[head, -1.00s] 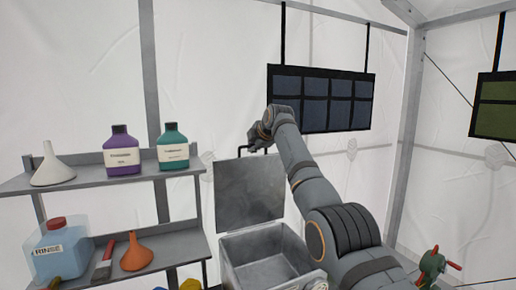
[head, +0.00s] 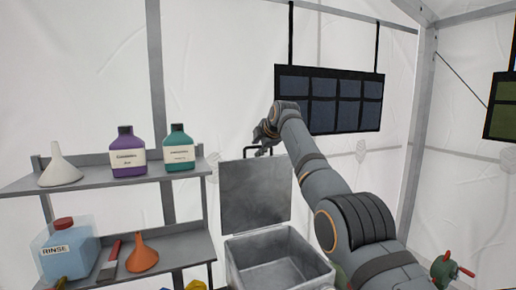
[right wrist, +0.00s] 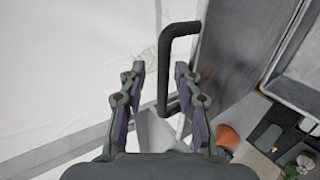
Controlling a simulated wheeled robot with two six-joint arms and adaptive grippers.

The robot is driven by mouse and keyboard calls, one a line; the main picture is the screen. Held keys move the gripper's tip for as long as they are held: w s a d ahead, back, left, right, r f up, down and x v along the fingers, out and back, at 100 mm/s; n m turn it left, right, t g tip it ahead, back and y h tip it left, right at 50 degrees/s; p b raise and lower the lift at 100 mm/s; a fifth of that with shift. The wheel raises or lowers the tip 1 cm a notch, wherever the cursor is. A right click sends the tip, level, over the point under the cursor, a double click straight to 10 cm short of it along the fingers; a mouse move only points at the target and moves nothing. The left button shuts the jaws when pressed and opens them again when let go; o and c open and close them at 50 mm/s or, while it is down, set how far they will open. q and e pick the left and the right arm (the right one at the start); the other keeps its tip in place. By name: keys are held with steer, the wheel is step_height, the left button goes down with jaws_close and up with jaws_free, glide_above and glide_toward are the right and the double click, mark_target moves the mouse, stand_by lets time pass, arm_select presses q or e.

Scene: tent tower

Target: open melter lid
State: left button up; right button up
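The melter (head: 275,245) is a grey metal box below centre in the head view, its inside exposed. Its lid (head: 255,192) stands up at the back, close to vertical. The dark lid handle (head: 247,152) is at the lid's top edge; it also shows in the right wrist view (right wrist: 164,62). My right gripper (head: 264,136) is at the handle, just above the lid's top edge. In the right wrist view its fingers (right wrist: 160,78) are apart, with part of the handle between them and gaps visible. My left gripper is not in view.
A two-level shelf (head: 100,182) at left holds a white funnel (head: 59,168), a purple bottle (head: 127,155), a teal bottle (head: 177,150), a rinse jug (head: 68,250) and an orange funnel (head: 142,259). A dark pocket panel (head: 330,98) hangs behind my right arm.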

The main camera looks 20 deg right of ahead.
steer(key=shift+f, duration=0.1)
steer(key=shift+s+r, duration=0.3)
steer(key=v, duration=1.1)
steer(key=shift+d, duration=0.1)
steer(key=shift+s, duration=0.15)
